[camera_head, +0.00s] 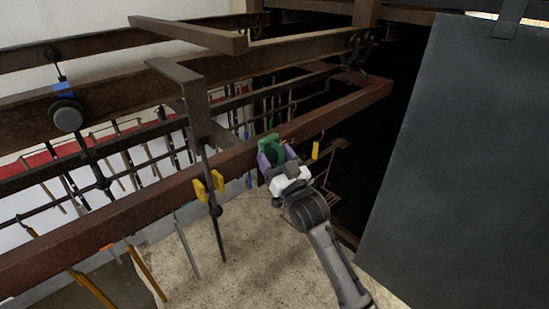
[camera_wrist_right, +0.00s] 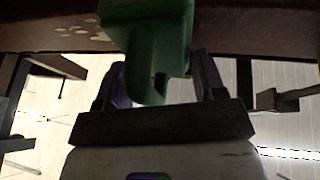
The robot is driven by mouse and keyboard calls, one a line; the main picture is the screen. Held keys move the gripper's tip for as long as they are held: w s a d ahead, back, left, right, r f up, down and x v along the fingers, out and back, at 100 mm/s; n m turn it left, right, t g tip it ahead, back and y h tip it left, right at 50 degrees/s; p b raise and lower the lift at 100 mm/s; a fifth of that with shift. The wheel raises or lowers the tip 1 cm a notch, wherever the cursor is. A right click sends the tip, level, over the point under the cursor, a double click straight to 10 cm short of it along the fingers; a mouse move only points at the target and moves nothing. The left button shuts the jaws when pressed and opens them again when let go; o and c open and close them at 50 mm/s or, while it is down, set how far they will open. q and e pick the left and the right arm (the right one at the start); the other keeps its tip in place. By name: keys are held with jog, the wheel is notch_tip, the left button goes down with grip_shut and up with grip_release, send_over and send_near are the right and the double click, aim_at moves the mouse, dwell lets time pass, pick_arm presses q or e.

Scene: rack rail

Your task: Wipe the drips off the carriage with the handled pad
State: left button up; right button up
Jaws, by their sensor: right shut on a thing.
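My right gripper (camera_head: 275,155), with purple fingers, is shut on the green handled pad (camera_head: 270,143). In the right wrist view the green pad (camera_wrist_right: 150,38) sits between the fingers (camera_wrist_right: 160,82), its upper part at the underside or near face of a brown beam (camera_wrist_right: 245,28). I cannot tell whether pad and beam touch. Pale drips (camera_wrist_right: 82,27) show on that beam to the left of the pad. In the head view the long brown beam (camera_head: 130,212), seemingly the carriage, runs from lower left to upper right behind the gripper. My left gripper is out of view.
A yellow-handled rod (camera_head: 209,187) hangs left of my gripper. A large dark panel (camera_head: 460,150) fills the right side. More rusty beams (camera_head: 100,105) and a rack of hanging tools lie behind at left. The stone-like surface (camera_head: 250,255) below is mostly clear.

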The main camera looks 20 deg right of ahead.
jog(key=shift+w+d+b, duration=0.1)
jog(key=shift+w+d, duration=0.2)
jog(key=shift+d, duration=0.5)
jog(key=shift+w+d+b, duration=0.1)
jog(key=shift+w+d, duration=0.25)
jog(key=shift+d, duration=0.4)
jog(key=shift+w+d+b, duration=0.1)
jog(key=shift+w+d, duration=0.2)
jog(key=shift+d, duration=0.5)
jog(key=shift+w+d+b, duration=0.2)
jog(key=shift+w+d, duration=0.2)
jog(key=shift+d, duration=0.5)
jog(key=shift+w+d+b, duration=0.2)
jog(key=shift+w+d, duration=0.15)
jog(key=shift+d, duration=0.5)
jog(key=shift+w+d, duration=0.35)
jog(key=shift+d, duration=0.55)
jog(key=shift+w, duration=0.15)
jog(key=shift+a, duration=0.1)
